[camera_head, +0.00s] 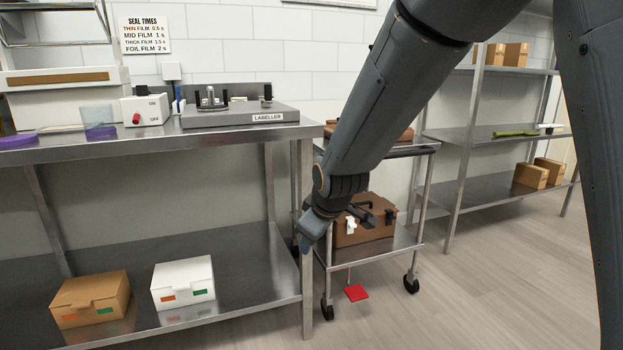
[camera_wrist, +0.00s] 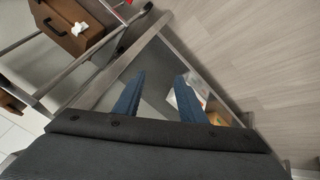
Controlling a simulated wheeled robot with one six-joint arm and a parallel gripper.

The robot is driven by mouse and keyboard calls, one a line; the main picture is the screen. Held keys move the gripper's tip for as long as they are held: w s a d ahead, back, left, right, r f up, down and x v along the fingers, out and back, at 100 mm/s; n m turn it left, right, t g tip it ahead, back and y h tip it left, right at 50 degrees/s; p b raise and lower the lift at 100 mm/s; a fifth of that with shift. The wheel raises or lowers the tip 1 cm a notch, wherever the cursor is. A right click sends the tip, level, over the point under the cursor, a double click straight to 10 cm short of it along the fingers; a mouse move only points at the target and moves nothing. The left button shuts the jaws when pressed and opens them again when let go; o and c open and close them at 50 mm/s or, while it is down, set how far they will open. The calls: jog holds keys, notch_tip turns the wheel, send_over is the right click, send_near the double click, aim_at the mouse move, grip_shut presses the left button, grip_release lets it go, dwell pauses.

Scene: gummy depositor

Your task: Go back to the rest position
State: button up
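My gripper (camera_wrist: 157,95) is open in the wrist view. Its two dark blue fingers stand apart with nothing held between them. In the head view my gripper (camera_head: 305,240) hangs low at the right end of the metal bench, its fingers close to the bench leg. My forearm reaches down from the top right. The wrist view looks down past the fingers at the bench's lower shelf and the floor. I cannot tell whether the fingers touch the bench.
The bench (camera_head: 160,150) with a labeller (camera_head: 240,118) stands at left. A brown case (camera_head: 365,225) sits on a wheeled trolley (camera_head: 405,240) beside my gripper. A red square (camera_head: 356,292) lies low by the trolley. Boxes (camera_head: 183,283) stand on the bench's lower shelf. Floor at right is clear.

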jog(key=s+f+m+g+h, duration=0.1)
jog(key=s+f+m+g, duration=0.15)
jog(key=s, duration=1.45)
jog(key=s+f+m+g+h, duration=0.15)
jog(key=s+g, duration=0.25)
jog(key=s, duration=1.2)
jog(key=d+r+m+p, duration=0.3)
jog(key=d+r+p, duration=0.6)
jog(key=r+p, duration=0.3)
jog(key=d+r+m+p, duration=0.4)
jog(key=d+r+p, duration=0.5)
jog(key=r+p, duration=0.3)
jog(key=p, duration=0.3)
jog(key=shift+d+r, duration=0.3)
jog(key=shift+d, duration=0.05)
